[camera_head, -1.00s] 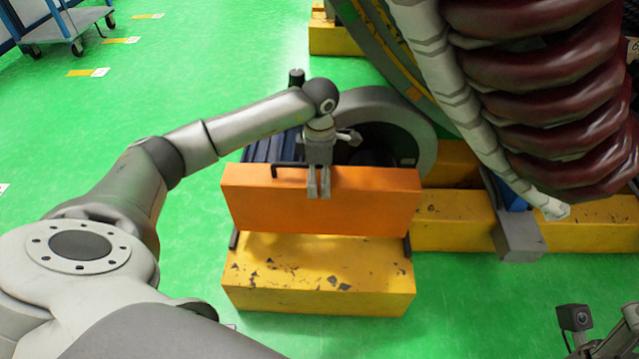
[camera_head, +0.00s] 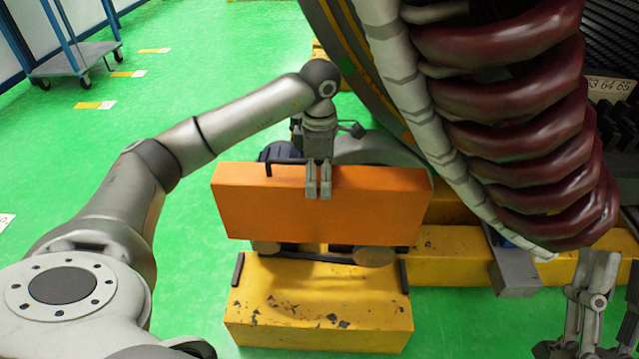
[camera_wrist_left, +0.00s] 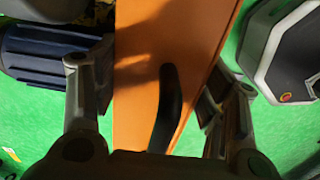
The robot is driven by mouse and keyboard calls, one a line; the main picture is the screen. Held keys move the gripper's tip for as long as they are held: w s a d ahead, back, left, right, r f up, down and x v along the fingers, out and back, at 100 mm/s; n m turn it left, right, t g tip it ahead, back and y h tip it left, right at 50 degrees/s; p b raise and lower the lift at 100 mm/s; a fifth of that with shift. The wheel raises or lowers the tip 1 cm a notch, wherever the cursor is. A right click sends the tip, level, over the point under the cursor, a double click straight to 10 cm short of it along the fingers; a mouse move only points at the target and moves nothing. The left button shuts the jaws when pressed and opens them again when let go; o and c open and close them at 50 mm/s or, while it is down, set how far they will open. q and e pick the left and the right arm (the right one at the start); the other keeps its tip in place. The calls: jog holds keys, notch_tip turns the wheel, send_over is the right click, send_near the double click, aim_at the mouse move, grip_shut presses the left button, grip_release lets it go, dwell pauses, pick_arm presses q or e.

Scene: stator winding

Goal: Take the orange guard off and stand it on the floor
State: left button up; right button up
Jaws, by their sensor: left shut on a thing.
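The orange guard (camera_head: 375,205) is a wide box-like cover with a black handle (camera_head: 268,166) on its top. It hangs above the yellow base block (camera_head: 318,305), with a gap between them. My left gripper (camera_head: 318,190) is shut on the guard's upper edge near the middle. In the left wrist view the orange guard (camera_wrist_left: 160,50) lies between the two fingers, with the black handle (camera_wrist_left: 167,105) close by. My right gripper (camera_head: 590,300) is at the lower right, empty over the floor; its fingers look apart, partly cut off by the frame.
The green floor (camera_head: 150,220) is clear left of the yellow block. The large stator with dark red coils (camera_head: 510,110) fills the right. A motor with a grey round housing (camera_head: 375,149) sits behind the guard. A blue cart (camera_head: 75,62) stands far left.

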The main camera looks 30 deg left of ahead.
pick_arm(q)
notch_tip(320, 180, up, 7)
jog(key=shift+f+p, duration=0.15)
jog(key=shift+p, duration=0.75)
jog(key=shift+r, duration=0.5)
pick_arm(e)
jog(key=w+f+g+h, duration=0.2)
jog(key=w+f+g, duration=0.2)
jog(key=f+g, duration=0.2)
jog(key=shift+f, duration=1.4)
jog(key=shift+w, duration=0.1)
jog(key=shift+c, duration=0.5)
pick_arm(q)
jog(key=shift+f, duration=0.1)
pick_arm(e)
jog(key=shift+f, duration=0.1)
